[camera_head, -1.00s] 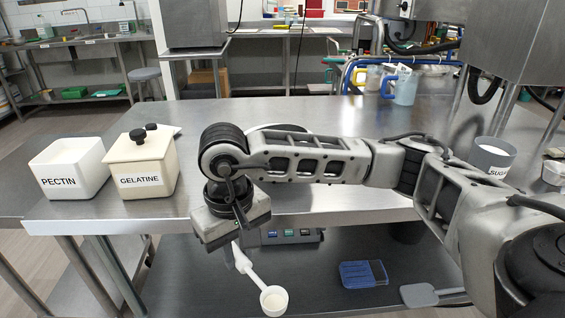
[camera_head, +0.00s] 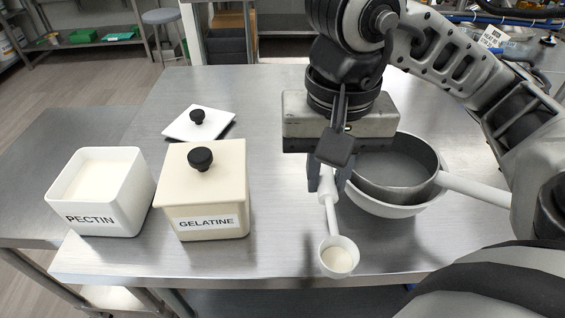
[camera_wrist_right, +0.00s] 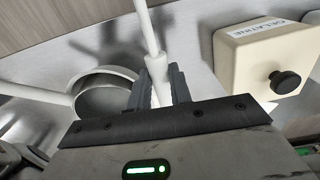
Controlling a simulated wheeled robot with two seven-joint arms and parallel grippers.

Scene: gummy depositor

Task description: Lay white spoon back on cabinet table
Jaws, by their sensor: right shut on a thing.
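The white spoon (camera_head: 338,256) has a round cup at its lower end with pale powder in it. My right gripper (camera_head: 326,182) is shut on the spoon's handle, which also shows between the fingers in the right wrist view (camera_wrist_right: 158,85). The spoon hangs tilted, cup toward the front edge of the cabinet table (camera_head: 280,262). I cannot tell whether the cup touches the table. My left gripper is not in view.
An open white PECTIN box (camera_head: 78,218) and a lidded cream GELATINE box (camera_head: 208,212) stand left of the spoon. A white lid (camera_head: 185,124) lies behind them. A grey pan (camera_head: 402,188) with a white handle sits just right of the gripper.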

